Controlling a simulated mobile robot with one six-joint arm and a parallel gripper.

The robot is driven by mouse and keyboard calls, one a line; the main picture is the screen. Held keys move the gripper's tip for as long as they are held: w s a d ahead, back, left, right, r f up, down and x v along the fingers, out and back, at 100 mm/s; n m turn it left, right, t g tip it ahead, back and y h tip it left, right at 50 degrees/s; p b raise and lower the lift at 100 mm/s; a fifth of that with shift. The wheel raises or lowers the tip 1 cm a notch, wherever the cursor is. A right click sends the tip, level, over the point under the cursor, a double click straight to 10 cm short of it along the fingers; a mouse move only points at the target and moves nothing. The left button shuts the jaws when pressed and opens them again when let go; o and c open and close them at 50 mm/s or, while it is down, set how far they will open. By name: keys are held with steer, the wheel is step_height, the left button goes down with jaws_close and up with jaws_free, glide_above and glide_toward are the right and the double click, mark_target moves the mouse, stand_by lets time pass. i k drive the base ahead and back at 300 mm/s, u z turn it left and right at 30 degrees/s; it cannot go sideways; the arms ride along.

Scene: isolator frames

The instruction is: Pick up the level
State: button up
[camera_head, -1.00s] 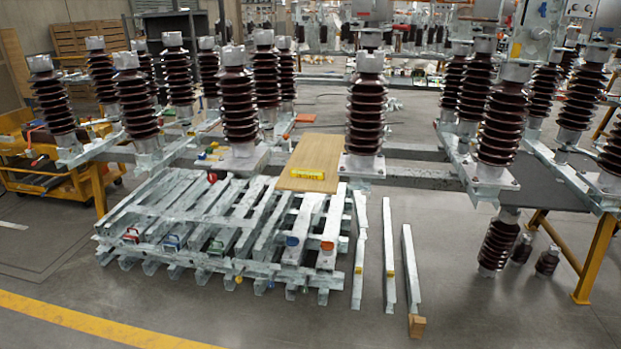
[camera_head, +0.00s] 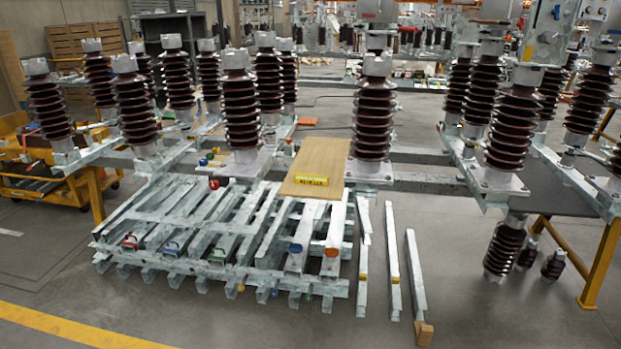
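A yellow level (camera_head: 311,180) with dark markings lies on a light wooden board (camera_head: 330,152). It is near the front edge of the board, lying roughly left to right. The board rests over the back right part of a stack of galvanized steel beams, between two dark ribbed insulators. Nothing covers the level. My gripper is not in view.
The stacked steel beams (camera_head: 190,228) fill the left middle. Several loose bars (camera_head: 392,255) lie on the floor to their right. An insulator (camera_head: 374,118) stands close behind the board's right side. Floor (camera_head: 470,310) is clear at front right.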

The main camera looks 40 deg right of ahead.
mark_target(317, 180)
steer(key=z, duration=0.25)
steer(key=i, duration=1.5)
steer(key=u, duration=0.3)
